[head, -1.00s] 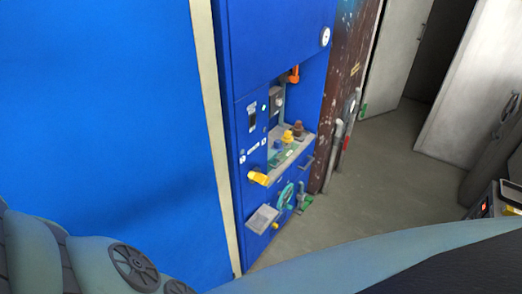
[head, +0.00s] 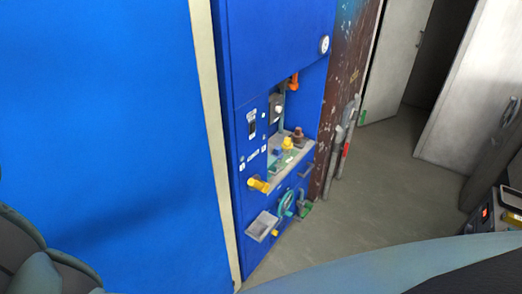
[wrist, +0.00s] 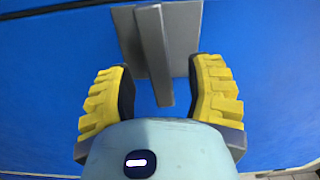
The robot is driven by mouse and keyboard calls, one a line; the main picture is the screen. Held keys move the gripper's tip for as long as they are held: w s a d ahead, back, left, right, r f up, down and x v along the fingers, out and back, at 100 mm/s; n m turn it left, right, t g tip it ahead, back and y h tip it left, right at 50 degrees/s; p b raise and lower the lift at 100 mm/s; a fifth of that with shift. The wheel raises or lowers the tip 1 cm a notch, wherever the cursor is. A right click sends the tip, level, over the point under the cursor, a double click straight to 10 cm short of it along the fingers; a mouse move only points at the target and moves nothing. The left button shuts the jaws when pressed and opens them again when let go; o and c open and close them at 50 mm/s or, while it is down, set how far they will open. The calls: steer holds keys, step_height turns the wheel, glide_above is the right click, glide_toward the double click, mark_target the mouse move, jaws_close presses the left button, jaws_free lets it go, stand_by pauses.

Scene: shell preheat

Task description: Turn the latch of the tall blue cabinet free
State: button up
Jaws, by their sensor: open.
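The latch (wrist: 155,60) shows in the wrist view as a grey bar on a grey backing plate (wrist: 185,40) fixed to a blue surface. The bar hangs roughly upright in the picture, tilted slightly. My gripper (wrist: 160,75) is open, with one yellow ribbed finger on each side of the bar. I see gaps between the bar and both fingers. In the head view a large plain blue face (head: 110,130), likely the tall blue cabinet, fills the left. The latch and my gripper cannot be made out there.
A blue panel (head: 232,60) with a yellow handle (head: 259,185), an orange handle (head: 293,83), a teal wheel (head: 286,202) and a grey ledge (head: 262,225) stands right of the blue face. Grey floor (head: 385,175) is open farther right. A device with a red display (head: 486,214) stands at the right edge.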

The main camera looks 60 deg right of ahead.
steer(key=shift+w+a+r+p, duration=0.1)
steer(key=shift+w+r+p, duration=0.1)
steer(key=shift+w+p, duration=0.4)
steer(key=shift+w+r+p, duration=0.2)
steer(key=shift+w+p, duration=0.85)
steer(key=shift+p, duration=0.2)
steer(key=shift+w+d+f+p, duration=0.3)
steer(key=shift+w+f+p, duration=0.05)
steer(key=shift+f, duration=0.05)
steer(key=shift+o, duration=0.2)
jaws_close()
